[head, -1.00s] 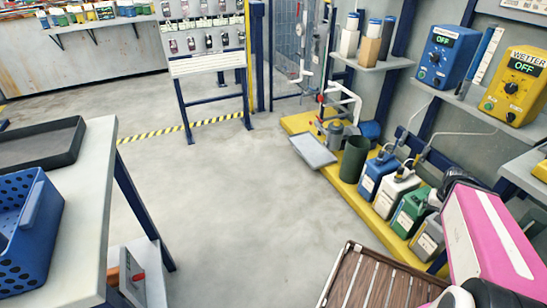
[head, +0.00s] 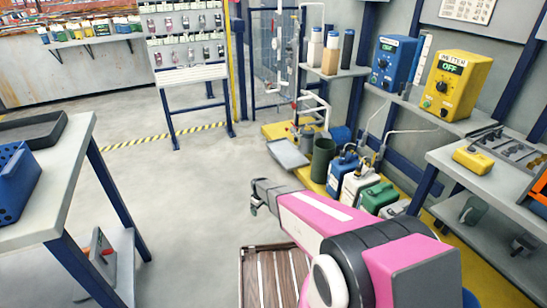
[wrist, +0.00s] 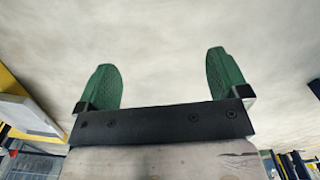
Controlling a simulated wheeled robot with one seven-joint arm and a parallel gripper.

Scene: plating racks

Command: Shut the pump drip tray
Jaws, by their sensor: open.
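The pump drip tray (head: 288,153) is a flat grey tray. It sticks out into the aisle from the yellow plinth, in front of the pump and beside a dark green bin. My gripper (head: 254,210) reaches out over the floor, nearer to me and to the left of the tray, well apart from it. In the wrist view its two green fingers (wrist: 164,80) are spread with only bare floor between them. A pale flat panel with a yellow edge shows at the left of the wrist view; I cannot tell whether it is the tray.
Several jugs stand on the yellow plinth (head: 270,131) right of the bin (head: 322,159). A workbench (head: 500,190) stands at the right and a table (head: 60,190) at the left. A slatted wooden board (head: 275,277) lies below my arm. The middle floor is clear.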

